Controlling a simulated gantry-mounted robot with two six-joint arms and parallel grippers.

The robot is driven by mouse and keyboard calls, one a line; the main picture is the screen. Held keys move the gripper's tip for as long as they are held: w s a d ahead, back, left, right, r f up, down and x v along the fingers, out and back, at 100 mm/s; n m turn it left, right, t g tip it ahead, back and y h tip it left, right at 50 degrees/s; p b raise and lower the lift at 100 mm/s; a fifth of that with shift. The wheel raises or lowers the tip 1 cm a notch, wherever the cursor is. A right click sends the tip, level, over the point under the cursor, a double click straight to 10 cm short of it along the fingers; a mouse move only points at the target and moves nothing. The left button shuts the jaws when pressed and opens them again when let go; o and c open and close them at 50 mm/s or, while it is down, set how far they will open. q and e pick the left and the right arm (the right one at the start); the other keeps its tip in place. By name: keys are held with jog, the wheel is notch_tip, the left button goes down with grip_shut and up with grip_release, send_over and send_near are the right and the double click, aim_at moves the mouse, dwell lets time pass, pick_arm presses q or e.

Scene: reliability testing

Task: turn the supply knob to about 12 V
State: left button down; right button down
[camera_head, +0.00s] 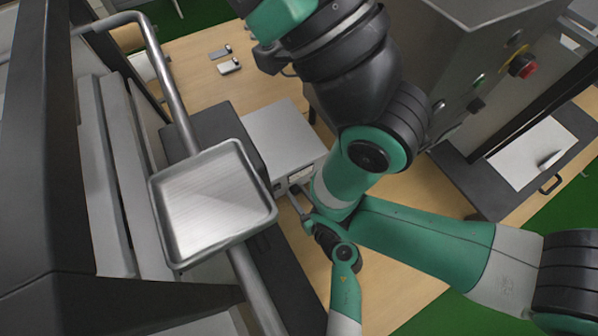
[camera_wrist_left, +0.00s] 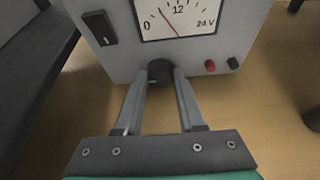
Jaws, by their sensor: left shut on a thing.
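The power supply (camera_head: 283,140) is a grey box on the wooden table in the head view. Its front panel (camera_wrist_left: 125,55) fills the top of the left wrist view. The black supply knob (camera_wrist_left: 159,70) sits low on that panel, below the white voltage meter (camera_wrist_left: 180,18). The meter's red needle points between 0 and 12, left of the 12 mark. My left gripper (camera_wrist_left: 160,78) is shut on the knob, one finger on each side of it. In the head view the left gripper (camera_head: 297,203) is small and close to the supply's front. My right gripper does not show.
A black switch (camera_wrist_left: 99,27) is left of the meter. A red terminal (camera_wrist_left: 210,65) and a black terminal (camera_wrist_left: 233,63) are right of the knob. A metal tray (camera_head: 212,200) stands left of the supply. Bare table (camera_head: 400,255) shows in front.

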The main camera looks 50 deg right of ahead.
pick_arm(q)
jog(key=shift+d+f+m+t+y+b, duration=0.15)
jog(key=shift+m+t+y+b, duration=0.15)
jog(key=shift+m+y+b, duration=0.5)
jog(key=shift+s+m+t+y+b, duration=0.1)
jog(key=shift+m+t+y+b, duration=0.45)
jog(key=shift+m, duration=0.75)
jog(key=c, duration=0.5)
grip_release()
